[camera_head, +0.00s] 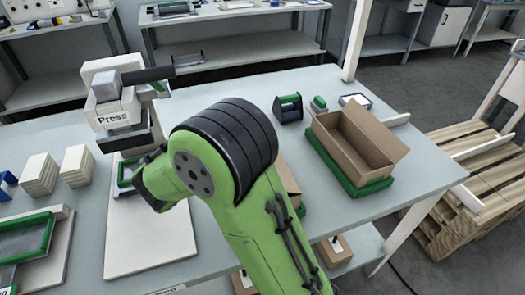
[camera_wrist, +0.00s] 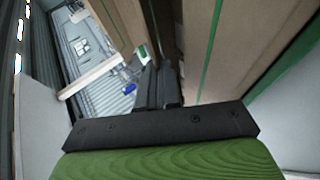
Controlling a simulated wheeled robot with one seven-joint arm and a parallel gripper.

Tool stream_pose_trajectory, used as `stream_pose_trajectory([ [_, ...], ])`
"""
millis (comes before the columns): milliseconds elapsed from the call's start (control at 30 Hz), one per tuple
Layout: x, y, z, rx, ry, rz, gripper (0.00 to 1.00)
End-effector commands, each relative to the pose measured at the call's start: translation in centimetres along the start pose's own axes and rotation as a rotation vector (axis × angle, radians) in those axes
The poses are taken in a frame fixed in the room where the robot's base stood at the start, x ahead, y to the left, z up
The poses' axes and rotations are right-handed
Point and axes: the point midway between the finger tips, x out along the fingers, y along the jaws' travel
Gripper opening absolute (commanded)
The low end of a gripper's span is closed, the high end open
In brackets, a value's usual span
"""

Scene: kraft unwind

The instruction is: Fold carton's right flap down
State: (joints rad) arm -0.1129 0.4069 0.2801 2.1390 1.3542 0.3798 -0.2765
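An open brown carton (camera_head: 338,161) stands in a green tray (camera_head: 372,188) on the right part of the grey table in the head view. Its right-hand panel (camera_head: 378,135) stands up, leaning slightly outward. A second piece of brown cardboard (camera_head: 290,184) shows partly behind my arm. In the head view my green arm hides my gripper. In the wrist view my gripper (camera_wrist: 158,72) shows as dark fingers close together, with nothing seen between them. Brown cardboard with a green stripe (camera_wrist: 240,50) fills the right of that view, close beside the fingers. Contact cannot be told.
A press (camera_head: 115,98) stands at the back left, near cream blocks (camera_head: 40,174). A wooden pallet (camera_head: 470,170) lies beyond the table's right edge. The table's front right corner is clear.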

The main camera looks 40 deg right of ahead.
Motion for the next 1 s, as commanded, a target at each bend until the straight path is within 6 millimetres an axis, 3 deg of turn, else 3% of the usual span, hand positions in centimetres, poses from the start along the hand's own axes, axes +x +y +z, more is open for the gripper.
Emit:
stream_pose_trajectory([
  [367,0.1,-0.1,0.0,-0.004,-0.002,0.003,0.0],
  [567,0.1,-0.1,0.0,-0.004,-0.002,0.003,0.29],
  [800,-0.1,-0.1,0.0,-0.003,-0.001,0.003,0.3],
  [867,-0.6,0.0,0.0,-0.003,0.0,0.003,0.3],
  [1000,-3.5,0.1,-0.2,-0.006,0.005,0.002,0.3],
])
